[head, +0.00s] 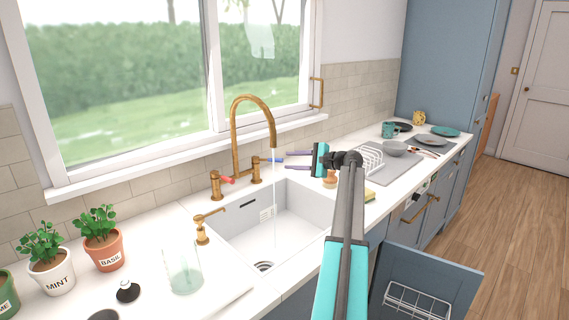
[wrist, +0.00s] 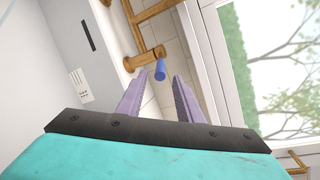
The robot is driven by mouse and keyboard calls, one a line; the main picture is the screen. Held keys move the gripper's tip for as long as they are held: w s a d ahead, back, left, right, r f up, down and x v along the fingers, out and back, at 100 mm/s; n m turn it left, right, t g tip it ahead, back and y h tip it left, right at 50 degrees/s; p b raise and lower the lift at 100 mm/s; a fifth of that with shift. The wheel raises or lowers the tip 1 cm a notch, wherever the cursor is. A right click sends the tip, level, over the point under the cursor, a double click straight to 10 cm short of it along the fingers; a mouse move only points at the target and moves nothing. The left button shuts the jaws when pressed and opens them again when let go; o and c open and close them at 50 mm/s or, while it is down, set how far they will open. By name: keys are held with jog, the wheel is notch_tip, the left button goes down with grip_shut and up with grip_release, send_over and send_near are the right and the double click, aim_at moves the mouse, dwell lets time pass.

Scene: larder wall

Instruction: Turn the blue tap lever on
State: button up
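The brass tap (head: 236,140) stands behind the white sink. Its blue lever (head: 270,160) sticks out to the right from the right-hand valve, and its red lever (head: 228,180) is on the left-hand valve. A thin pale stream of water (head: 274,190) falls from the spout into the sink. My gripper (head: 287,160), with purple fingers, is open just right of the blue lever. In the wrist view the blue lever (wrist: 160,68) points towards my gripper (wrist: 160,78), its end at the gap between the fingertips. I cannot tell whether they touch it.
The sink (head: 240,247) lies below the spout. A soap dispenser (head: 200,228), a glass jar (head: 183,268) and potted herbs (head: 103,245) stand on the left counter. A cabinet door (head: 430,275) hangs open below.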

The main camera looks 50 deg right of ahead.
jog(key=v, duration=0.6)
jog(key=shift+s+b, duration=0.2)
jog(key=shift+b, duration=0.15)
